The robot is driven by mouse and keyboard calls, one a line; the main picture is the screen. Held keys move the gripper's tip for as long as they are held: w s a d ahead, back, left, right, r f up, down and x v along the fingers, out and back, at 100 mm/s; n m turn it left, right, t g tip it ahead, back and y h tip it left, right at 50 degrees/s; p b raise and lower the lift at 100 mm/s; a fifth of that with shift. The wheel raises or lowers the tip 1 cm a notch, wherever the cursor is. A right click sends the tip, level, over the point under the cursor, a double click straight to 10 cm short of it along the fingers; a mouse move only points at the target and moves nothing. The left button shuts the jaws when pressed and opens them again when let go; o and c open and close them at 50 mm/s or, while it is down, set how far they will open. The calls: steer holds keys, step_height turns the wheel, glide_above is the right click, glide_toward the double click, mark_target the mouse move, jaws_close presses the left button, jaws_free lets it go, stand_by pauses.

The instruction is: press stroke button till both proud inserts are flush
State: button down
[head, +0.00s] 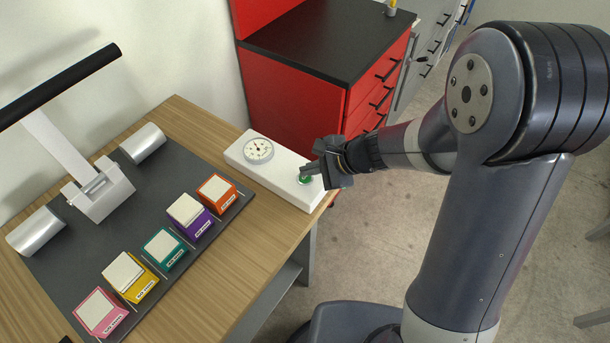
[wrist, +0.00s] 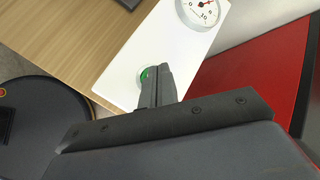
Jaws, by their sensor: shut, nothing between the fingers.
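My gripper (head: 306,171) is shut and empty, its fingertips over the green stroke button (head: 305,180) on the white control box (head: 282,183). In the wrist view the shut fingers (wrist: 152,82) cover most of the button (wrist: 144,75); whether they touch it or it is pressed down, I cannot tell. Boxes with pale inserts stand in a row: pink (head: 101,315), yellow (head: 142,287), teal (head: 166,252), purple (head: 199,226) and orange (head: 218,196). The yellow box's insert (head: 123,271) and purple box's insert (head: 185,208) appear to stand above their rims. The others look lower.
A round dial gauge (head: 258,150) sits on the control box. The dark plate (head: 62,250) under the boxes also carries a press-like fixture (head: 100,190) with a long black handle (head: 60,82) and metal cylinders. A red cabinet (head: 290,93) stands behind the wooden table (head: 250,250).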

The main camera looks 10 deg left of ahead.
mark_target(310, 179)
steer(key=shift+f+b, duration=0.45)
stand_by(0.3)
steer(key=shift+r, duration=0.1)
steer(key=shift+r+p, duration=0.65)
steer(key=shift+r, duration=0.15)
step_height(310, 179, up, 5)
steer(key=p, duration=0.4)
steer(key=shift+r, duration=0.1)
steer(key=shift+s+d, duration=0.1)
stand_by(0.8)
